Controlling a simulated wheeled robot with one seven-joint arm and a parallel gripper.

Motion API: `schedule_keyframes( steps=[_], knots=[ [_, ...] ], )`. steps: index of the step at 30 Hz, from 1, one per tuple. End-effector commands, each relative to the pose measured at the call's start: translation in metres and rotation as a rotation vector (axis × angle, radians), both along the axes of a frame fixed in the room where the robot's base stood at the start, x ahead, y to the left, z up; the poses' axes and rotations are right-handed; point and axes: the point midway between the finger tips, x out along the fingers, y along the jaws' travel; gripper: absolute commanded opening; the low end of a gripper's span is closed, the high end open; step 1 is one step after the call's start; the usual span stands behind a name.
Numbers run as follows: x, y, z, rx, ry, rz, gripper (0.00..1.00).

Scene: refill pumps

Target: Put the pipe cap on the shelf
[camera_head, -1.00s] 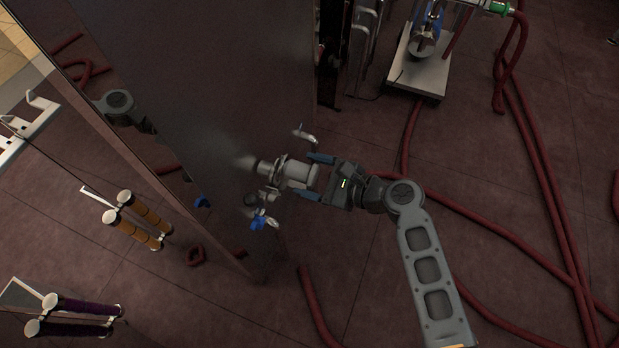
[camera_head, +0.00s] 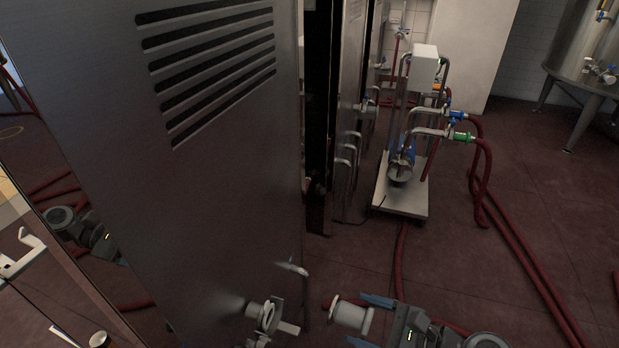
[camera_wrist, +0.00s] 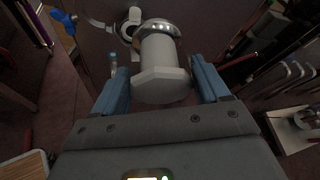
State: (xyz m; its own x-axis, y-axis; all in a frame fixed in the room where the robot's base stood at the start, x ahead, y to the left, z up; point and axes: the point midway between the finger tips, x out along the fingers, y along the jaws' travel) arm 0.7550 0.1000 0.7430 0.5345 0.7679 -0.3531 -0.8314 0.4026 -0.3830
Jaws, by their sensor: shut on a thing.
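The pipe cap (camera_head: 351,315) is a pale metal cylinder with a wider flanged end at its left. My gripper (camera_head: 367,322) is shut on it, with one blue finger on each side. In the wrist view the cap (camera_wrist: 162,66) sits between the blue fingers (camera_wrist: 161,84), its flange at the far end. The cap is apart from the pipe fitting (camera_head: 266,314) on the metal panel, with a gap between them. I cannot make out a shelf in these views.
The tall metal panel (camera_head: 215,190) with slots stands close at left. A lever handle (camera_head: 293,268) sticks out above the fitting. A pump on a wheeled cart (camera_head: 403,200) stands further back. Red hoses (camera_head: 520,255) lie on the open floor at right.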

Motion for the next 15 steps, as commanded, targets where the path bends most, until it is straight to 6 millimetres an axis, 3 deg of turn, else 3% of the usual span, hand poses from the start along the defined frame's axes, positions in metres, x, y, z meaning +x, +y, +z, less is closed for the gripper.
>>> schedule_keyframes(
  steps=[9, 15],
  knots=[
    [0.003, -0.054, -0.043, 0.001, 0.004, -0.413, 0.35],
    [0.000, -0.084, -0.055, 0.001, 0.002, -0.724, 0.35]
  ],
)
